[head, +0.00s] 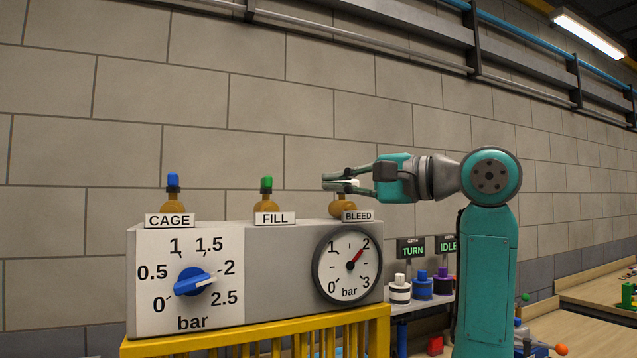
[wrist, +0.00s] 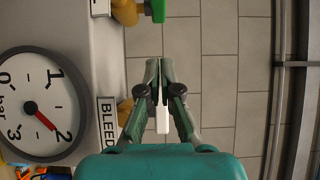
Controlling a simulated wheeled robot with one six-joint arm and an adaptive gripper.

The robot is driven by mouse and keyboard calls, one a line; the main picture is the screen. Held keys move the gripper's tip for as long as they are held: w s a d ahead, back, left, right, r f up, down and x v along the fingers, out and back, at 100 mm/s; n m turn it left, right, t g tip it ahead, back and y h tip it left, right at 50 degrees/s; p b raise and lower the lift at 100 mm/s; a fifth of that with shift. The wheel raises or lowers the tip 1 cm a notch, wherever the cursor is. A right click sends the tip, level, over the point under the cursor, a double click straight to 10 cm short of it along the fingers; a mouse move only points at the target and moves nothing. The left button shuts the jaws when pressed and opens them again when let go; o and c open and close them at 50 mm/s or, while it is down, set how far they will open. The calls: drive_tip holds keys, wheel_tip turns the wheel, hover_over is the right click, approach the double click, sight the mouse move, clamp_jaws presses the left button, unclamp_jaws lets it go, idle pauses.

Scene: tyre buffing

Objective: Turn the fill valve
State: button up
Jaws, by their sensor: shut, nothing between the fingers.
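The fill valve (head: 266,187) stands upright on top of the grey box, with a brass body and a green handle, behind the FILL label (head: 275,219). Part of its green handle (wrist: 157,10) shows at the top of the wrist view. My gripper (head: 326,182) is right of it, over the brass bleed valve (head: 342,206), apart from the fill valve. In the wrist view my gripper (wrist: 153,62) has its fingertips together, empty. A white bar (wrist: 163,116) shows between the finger links, likely the bleed handle. My gripper partly hides the bleed valve.
The cage valve (head: 173,190) with a blue handle stands at the left. The box front has a blue knob (head: 190,281) pointing near 2 and a gauge (head: 347,265) whose needle points near 2. A yellow frame (head: 250,338) supports the box. A brick wall stands behind.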

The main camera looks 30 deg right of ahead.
sight(266, 182)
drive_tip(key=o, duration=0.4)
drive_tip(key=shift+s+a, duration=0.1)
drive_tip(key=shift+s, duration=0.1)
drive_tip(key=o, duration=0.3)
drive_tip(key=a+m+h, duration=0.1)
drive_tip(key=a, duration=0.1)
drive_tip(key=s+a+m+t+h, duration=0.1)
drive_tip(key=a+h, duration=0.1)
drive_tip(key=a+m+t+h, duration=0.1)
drive_tip(key=a+h, duration=0.1)
drive_tip(key=shift+s+a, duration=0.15)
drive_tip(key=shift+a, duration=0.2)
drive_tip(key=shift+m+h, duration=0.6)
drive_tip(key=w+a, duration=0.1)
drive_tip(key=w, duration=0.2)
drive_tip(key=w+a, duration=0.1)
drive_tip(key=w, duration=0.2)
drive_tip(key=w+a, duration=0.1)
drive_tip(key=w, duration=0.2)
drive_tip(key=shift+w, duration=0.4)
clamp_jaws()
